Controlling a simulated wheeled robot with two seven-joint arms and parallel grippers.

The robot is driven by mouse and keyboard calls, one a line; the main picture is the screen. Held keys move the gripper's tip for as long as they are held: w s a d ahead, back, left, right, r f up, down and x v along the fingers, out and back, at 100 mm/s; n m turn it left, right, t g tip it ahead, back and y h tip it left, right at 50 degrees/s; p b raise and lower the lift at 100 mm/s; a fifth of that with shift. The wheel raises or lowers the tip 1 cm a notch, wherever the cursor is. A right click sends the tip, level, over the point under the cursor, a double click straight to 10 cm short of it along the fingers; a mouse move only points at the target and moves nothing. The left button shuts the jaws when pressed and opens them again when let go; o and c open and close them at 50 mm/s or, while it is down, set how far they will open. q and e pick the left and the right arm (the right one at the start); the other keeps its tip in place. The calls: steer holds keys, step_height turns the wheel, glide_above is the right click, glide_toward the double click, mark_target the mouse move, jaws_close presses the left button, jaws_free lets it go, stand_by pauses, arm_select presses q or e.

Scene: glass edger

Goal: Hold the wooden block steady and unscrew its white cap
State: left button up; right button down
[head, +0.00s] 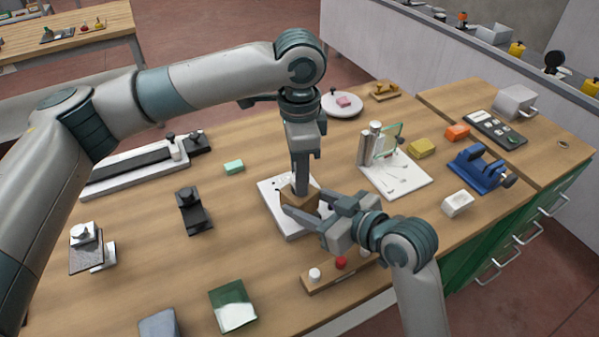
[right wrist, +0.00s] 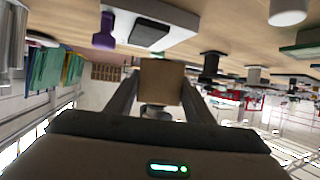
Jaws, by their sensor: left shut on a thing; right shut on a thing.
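The wooden block (head: 292,197) sits over a white board (head: 270,199) in the middle of the table. My right gripper (head: 306,205) reaches in from the lower right and is shut on the block's sides. In the right wrist view, which is upside down, the block (right wrist: 162,80) sits between both fingers. My left gripper (head: 299,188) points straight down on top of the block and is shut at the place of the cap. The white cap is mostly hidden by the left fingers.
A white plate with a glass pane on a stand (head: 397,178) is close to the right. A strip with colored knobs (head: 345,272) lies in front. A black stand (head: 193,211) and a mint block (head: 234,167) are to the left. A blue vise (head: 480,169) stands at right.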

arm_select(q)
steer(key=shift+r, duration=0.3)
steer(key=shift+r, duration=0.7)
steer(key=shift+r, duration=0.2)
steer(key=shift+r, duration=1.9)
